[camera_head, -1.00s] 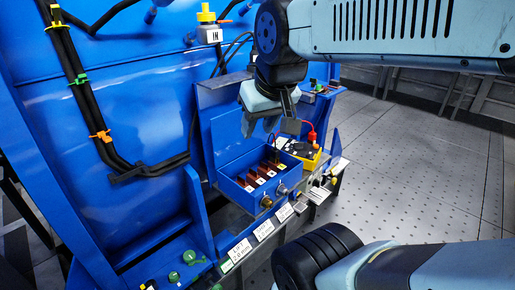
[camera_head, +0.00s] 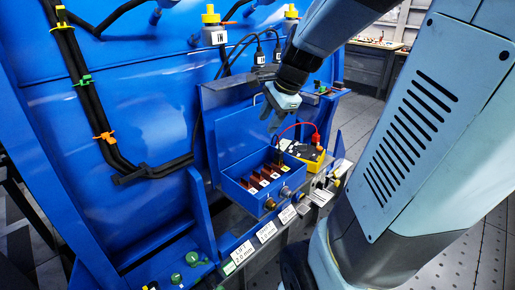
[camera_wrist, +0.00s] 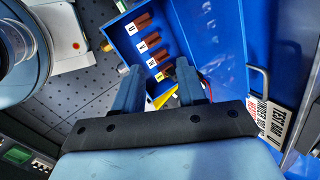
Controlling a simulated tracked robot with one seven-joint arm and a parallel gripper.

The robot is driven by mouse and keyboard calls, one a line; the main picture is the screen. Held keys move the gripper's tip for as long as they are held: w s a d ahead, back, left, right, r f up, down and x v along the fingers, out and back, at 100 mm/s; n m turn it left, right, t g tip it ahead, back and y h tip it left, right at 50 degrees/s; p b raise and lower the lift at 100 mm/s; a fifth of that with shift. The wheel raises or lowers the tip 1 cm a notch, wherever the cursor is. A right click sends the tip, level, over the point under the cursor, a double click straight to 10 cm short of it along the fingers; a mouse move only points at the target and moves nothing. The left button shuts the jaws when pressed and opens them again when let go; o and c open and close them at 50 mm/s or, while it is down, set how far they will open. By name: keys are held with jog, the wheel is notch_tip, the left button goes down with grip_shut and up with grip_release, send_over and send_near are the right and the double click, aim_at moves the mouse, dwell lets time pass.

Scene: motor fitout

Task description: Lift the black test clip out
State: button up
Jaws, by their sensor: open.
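The blue terminal box (camera_head: 249,203) stands open on the ledge, with a row of red-brown terminal posts (camera_head: 265,174) and white letter labels inside. A small dark shape, likely the black test clip (camera_head: 282,157), stands at the right end of the row; it is too small to be sure. In the wrist view a dark piece (camera_wrist: 169,72) shows just past my fingertips, beside the last post. My gripper (camera_head: 274,122) is open and empty above the box; in the wrist view its two fingers (camera_wrist: 159,85) stand apart, pointing at the box's end.
A yellow tester (camera_head: 318,160) with a red clip (camera_head: 316,138) and red lead sits right of the box. The box's raised blue back panel (camera_head: 228,97) is close behind my gripper. Cable glands (camera_head: 270,204) and label plates (camera_head: 243,250) line the front.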

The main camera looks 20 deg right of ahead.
jog(key=w+d+f+m, duration=0.5)
jog(key=d+m, duration=0.2)
jog(key=m, duration=0.8)
send_near(280, 150)
jog(key=x, duration=0.7)
jog(key=shift+s+d+f, duration=0.1)
jog(key=shift+s+d, duration=0.1)
jog(key=shift+s, duration=0.1)
jog(key=shift+w+x, duration=0.1)
jog(key=shift+x, duration=1.25)
jog(key=shift+w+x, duration=0.15)
jog(key=shift+x, duration=1.2)
jog(key=shift+c, duration=0.4)
jog(key=c, duration=0.7)
jog(key=shift+o, duration=0.2)
notch_tip(280, 150, up, 10)
jog(key=shift+a+r, duration=0.1)
jog(key=shift+r, duration=0.05)
